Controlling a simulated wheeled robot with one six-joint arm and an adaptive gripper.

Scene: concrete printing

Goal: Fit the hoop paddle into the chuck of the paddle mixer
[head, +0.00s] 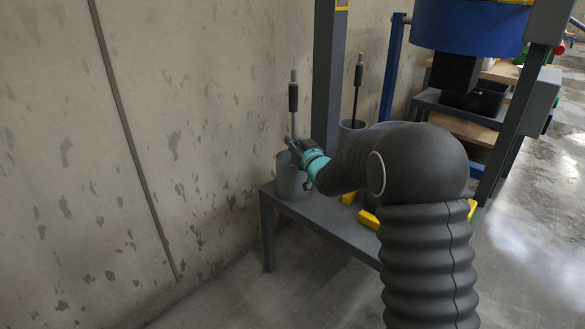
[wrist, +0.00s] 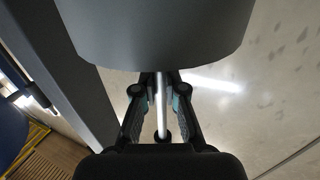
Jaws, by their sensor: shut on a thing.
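A paddle with a black sleeve (head: 293,97) and a bare metal shaft stands upright in the left grey pot (head: 292,180). Its lower end is hidden in the pot, so I cannot tell whether it is the hoop paddle. My gripper (head: 297,149) is shut on this shaft just above the pot rim. In the wrist view my gripper (wrist: 161,88) has a finger on each side of the metal shaft (wrist: 161,108), close to the grey pot (wrist: 160,35). I cannot identify the paddle mixer's chuck for certain.
Both pots stand on a grey bench (head: 325,213) against the concrete wall (head: 170,140). A second paddle (head: 358,80) stands in the right pot (head: 352,127), behind a grey post (head: 328,70). Yellow pieces (head: 368,219) lie beside my arm. A blue drum (head: 470,25) hangs at upper right.

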